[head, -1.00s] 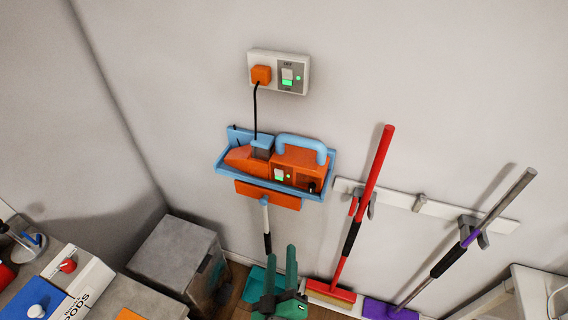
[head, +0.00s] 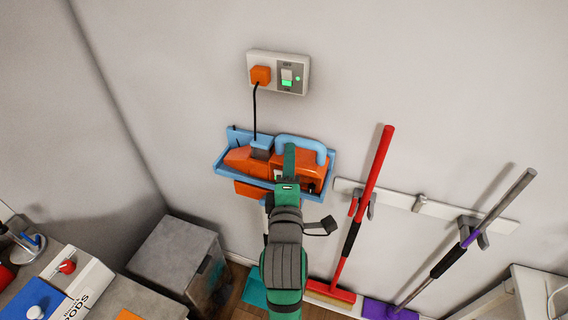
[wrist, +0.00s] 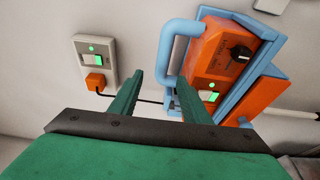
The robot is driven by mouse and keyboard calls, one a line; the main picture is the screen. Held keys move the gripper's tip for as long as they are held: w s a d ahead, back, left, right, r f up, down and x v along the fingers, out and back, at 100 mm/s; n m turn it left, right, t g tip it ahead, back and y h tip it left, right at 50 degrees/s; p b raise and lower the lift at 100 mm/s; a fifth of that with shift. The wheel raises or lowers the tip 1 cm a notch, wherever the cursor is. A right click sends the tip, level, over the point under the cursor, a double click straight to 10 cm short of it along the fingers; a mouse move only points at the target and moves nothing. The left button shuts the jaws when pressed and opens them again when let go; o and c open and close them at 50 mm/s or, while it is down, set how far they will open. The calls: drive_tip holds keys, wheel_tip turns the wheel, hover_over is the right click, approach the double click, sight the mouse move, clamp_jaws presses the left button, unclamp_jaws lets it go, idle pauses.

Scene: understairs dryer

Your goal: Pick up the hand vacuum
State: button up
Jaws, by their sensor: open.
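The hand vacuum (head: 244,159) is orange with a light blue loop handle (head: 316,148). It sits in a light blue wall holder (head: 222,166). In the wrist view the vacuum body (wrist: 222,50) shows a black knob and a switch with a green light, and its handle (wrist: 163,62) appears between my fingertips. My gripper (head: 290,150) is open and empty, in front of the vacuum's right part, which it partly hides. In the wrist view my gripper (wrist: 159,80) has its two green fingers apart. I cannot tell whether the handle lies within their reach.
A wall socket (head: 278,72) with an orange plug and black cord is above the holder. A red broom (head: 372,175) and a purple-and-grey mop (head: 470,240) hang at the right. A grey cabinet (head: 172,252) stands at the lower left.

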sight(292, 139)
drive_tip(key=w, duration=0.9)
drive_tip(key=shift+w+d+f, duration=0.15)
drive_tip(key=shift+w+f, duration=0.1)
drive_tip(key=shift+w, duration=0.15)
drive_tip(key=shift+s+a, duration=0.1)
drive_tip(key=shift+a, duration=0.1)
drive_tip(key=shift+d, duration=0.3)
clamp_jaws()
drive_tip(key=shift+s+r, duration=0.1)
drive_tip(key=shift+r, duration=0.05)
